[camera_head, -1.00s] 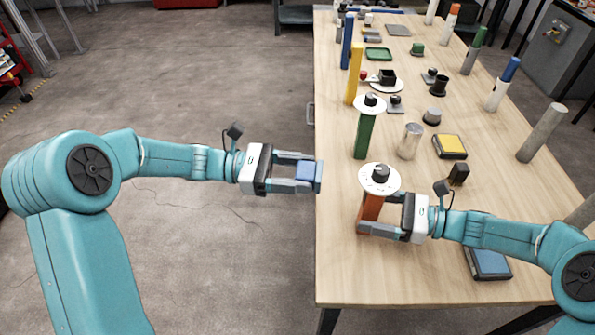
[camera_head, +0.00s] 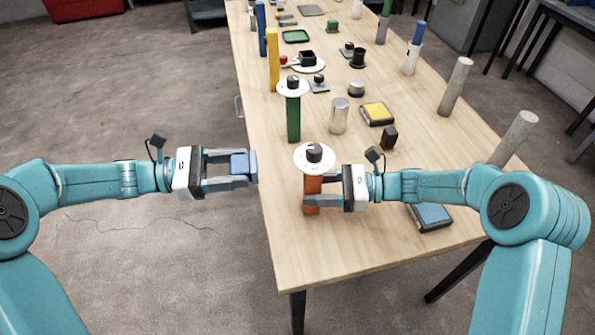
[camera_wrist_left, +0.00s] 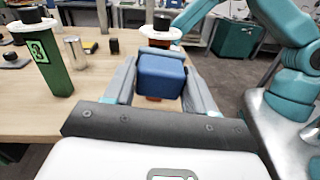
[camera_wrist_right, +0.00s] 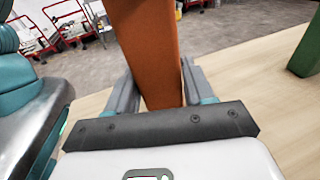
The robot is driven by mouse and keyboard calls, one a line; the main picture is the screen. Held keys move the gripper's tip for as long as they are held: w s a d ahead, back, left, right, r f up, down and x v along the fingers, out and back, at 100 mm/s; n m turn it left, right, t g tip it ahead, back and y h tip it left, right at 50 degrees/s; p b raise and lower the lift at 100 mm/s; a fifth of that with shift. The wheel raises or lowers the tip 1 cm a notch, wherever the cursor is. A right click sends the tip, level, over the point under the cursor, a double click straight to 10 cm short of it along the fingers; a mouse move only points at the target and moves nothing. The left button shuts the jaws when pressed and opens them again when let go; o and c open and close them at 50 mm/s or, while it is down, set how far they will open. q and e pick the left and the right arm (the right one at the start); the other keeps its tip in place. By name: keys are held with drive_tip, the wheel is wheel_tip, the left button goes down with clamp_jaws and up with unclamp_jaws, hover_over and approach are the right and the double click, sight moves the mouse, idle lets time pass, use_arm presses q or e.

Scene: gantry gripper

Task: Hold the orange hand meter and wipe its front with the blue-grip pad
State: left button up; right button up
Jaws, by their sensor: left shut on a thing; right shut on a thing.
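The orange hand meter (camera_head: 312,186) has an orange post and a white round dial with a black knob on top. It stands upright near the table's left edge. My right gripper (camera_head: 312,198) is shut on its post, which also shows between the fingers in the right wrist view (camera_wrist_right: 147,55). My left gripper (camera_head: 245,170) is shut on the blue-grip pad (camera_head: 240,164), held left of the table edge and apart from the meter. In the left wrist view the blue block (camera_wrist_left: 161,77) covers much of the meter behind it. The pad's wiping face is hidden.
A green meter (camera_head: 293,115) stands behind the orange one, with a yellow post (camera_head: 273,60) farther back. A metal cylinder (camera_head: 339,116), a yellow-topped box (camera_head: 377,114), a black block (camera_head: 389,138) and a blue-topped box (camera_head: 431,216) are to the right. The front table corner is bare.

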use_arm(q)
drive_tip(key=w+d+f+m+g, duration=0.1)
drive_tip(key=w+d+f, duration=0.2)
drive_tip(key=d, duration=0.3)
drive_tip(key=shift+w+d+f+g, duration=0.3)
drive_tip(key=shift+w+f, duration=0.05)
drive_tip(key=shift+w, duration=0.05)
drive_tip(key=shift+w+d, duration=0.1)
drive_tip(key=shift+d, duration=0.95)
idle(0.7)
drive_tip(key=s, duration=0.4)
drive_tip(key=shift+d, duration=0.3)
drive_tip(key=w, duration=0.4)
drive_tip(key=shift+a, duration=0.25)
